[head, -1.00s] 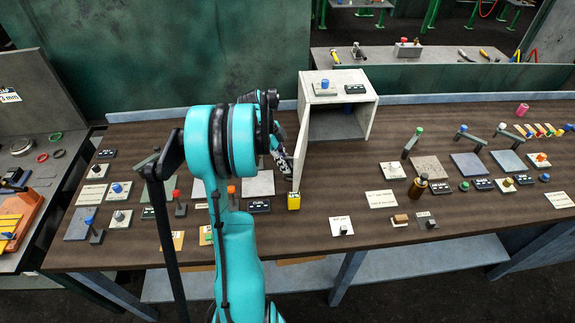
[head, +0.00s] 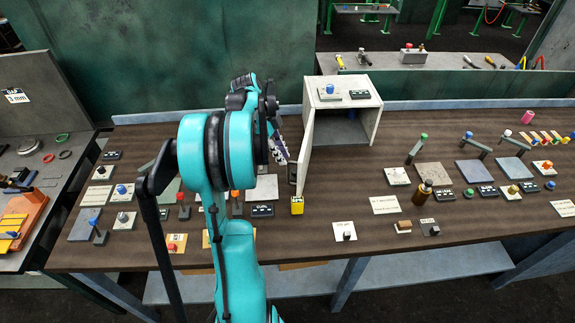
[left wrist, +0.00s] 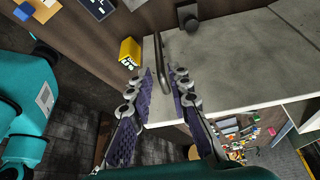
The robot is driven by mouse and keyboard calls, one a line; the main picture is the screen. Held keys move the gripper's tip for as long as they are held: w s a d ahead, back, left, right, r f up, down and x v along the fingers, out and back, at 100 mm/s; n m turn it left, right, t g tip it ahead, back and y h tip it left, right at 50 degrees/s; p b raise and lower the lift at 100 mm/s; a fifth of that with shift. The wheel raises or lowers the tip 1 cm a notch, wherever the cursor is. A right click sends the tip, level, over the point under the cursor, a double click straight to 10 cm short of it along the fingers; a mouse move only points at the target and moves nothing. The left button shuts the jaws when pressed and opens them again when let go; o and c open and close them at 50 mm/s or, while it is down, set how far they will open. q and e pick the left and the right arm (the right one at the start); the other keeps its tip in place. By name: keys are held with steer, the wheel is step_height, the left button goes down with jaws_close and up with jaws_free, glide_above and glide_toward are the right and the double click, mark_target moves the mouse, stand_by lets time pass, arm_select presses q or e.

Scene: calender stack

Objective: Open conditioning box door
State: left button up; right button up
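The conditioning box (head: 369,120) is a pale grey cabinet at the back middle of the table. Its door (head: 306,150) stands swung open toward me on the left side, so the dark interior shows. My left gripper (head: 281,150) is just left of the door in the head view. In the left wrist view, the pale door panel (left wrist: 225,60) lies ahead with a dark bar handle (left wrist: 159,50). My left gripper (left wrist: 161,76) has its purple-padded fingers apart, and the handle appears between them in the picture. Contact cannot be told. My right gripper is not in view.
A yellow block (head: 297,205) stands on the table just below the door's front edge; it also shows in the left wrist view (left wrist: 130,52). A blue-knobbed block and a dark label sit on top of the box. Several small parts and plates cover both table sides.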

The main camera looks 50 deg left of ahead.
arm_select(q)
steer(key=v, duration=0.5)
steer(key=shift+r, duration=0.15)
stand_by(0.3)
steer(key=w+d+r+n+t+y, duration=0.1)
steer(key=d+n+y, duration=0.15)
steer(key=d, duration=0.95)
steer(key=d+r+n+y, duration=0.1)
steer(key=d+n, duration=0.3)
steer(key=d, duration=0.9)
steer(key=s+d+f+n+t, duration=0.2)
steer(key=s+d, duration=0.1)
steer(key=d, duration=0.3)
steer(key=s+d+f+n+t, duration=0.1)
steer(key=s+d+f+n, duration=0.1)
steer(key=d, duration=0.3)
steer(key=shift+n+t, duration=0.3)
steer(key=shift+n, duration=0.05)
steer(key=f+b, duration=0.5)
steer(key=shift+s+d+f+b, duration=0.3)
steer(key=shift+s+d+b, duration=0.05)
